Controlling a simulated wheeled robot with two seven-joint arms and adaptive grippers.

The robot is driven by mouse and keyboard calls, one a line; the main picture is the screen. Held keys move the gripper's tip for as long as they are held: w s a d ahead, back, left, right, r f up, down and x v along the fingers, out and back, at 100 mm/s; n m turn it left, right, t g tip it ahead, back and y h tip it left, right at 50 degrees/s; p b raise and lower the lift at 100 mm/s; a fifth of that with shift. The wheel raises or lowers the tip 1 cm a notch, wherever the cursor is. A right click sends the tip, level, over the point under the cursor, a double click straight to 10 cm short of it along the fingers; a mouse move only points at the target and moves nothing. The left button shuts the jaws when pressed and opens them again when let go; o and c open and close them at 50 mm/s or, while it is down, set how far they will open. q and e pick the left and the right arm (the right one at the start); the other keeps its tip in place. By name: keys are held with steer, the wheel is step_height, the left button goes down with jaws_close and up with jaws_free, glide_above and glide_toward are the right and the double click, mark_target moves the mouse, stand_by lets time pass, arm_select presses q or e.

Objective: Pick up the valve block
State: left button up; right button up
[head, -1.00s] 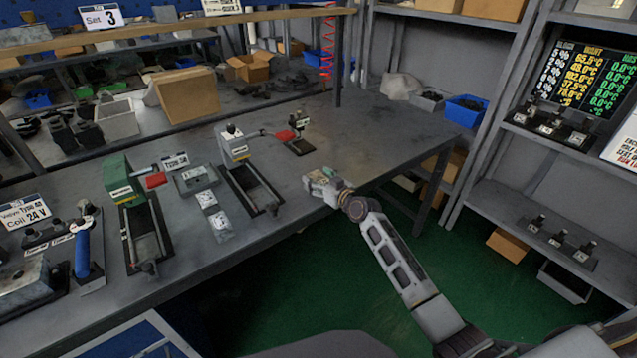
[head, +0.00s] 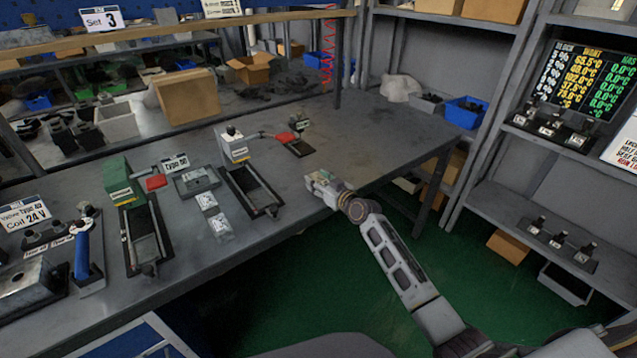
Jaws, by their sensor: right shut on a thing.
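My right gripper (head: 322,182) is over the front right edge of the grey workbench (head: 375,140). It is shut on a small pale block with a greenish top, the valve block (head: 324,176). The fingers hide much of the block, and its details are too small to tell. I cannot tell whether the block touches the bench. My left gripper is not in view.
Left of my right gripper stand a grey-white fixture (head: 234,147) and a green fixture (head: 117,182) on dark bases. A grey tray (head: 196,181) lies between them. The bench's right end is largely clear. Shelves (head: 530,215) stand at right.

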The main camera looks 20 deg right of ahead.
mark_target(322, 182)
steer(key=shift+r, duration=1.05)
steer(key=shift+r+p, duration=0.4)
steer(key=shift+r, duration=0.4)
steer(key=shift+s+d, duration=0.15)
steer(key=shift+s, duration=0.1)
steer(key=shift+s+d+f, duration=0.1)
steer(key=shift+s+d, duration=0.15)
steer(key=shift+s, duration=0.45)
steer(key=v, duration=0.5)
steer(key=shift+s+f, duration=0.15)
steer(key=shift+f, duration=0.25)
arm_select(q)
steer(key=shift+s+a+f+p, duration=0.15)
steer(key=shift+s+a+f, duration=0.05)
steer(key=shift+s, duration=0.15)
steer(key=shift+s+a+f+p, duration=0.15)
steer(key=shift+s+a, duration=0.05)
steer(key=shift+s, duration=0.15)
arm_select(e)
steer(key=f+v, duration=0.1)
steer(key=v, duration=0.9)
steer(key=shift+s+f, duration=0.2)
steer(key=shift+s, duration=0.2)
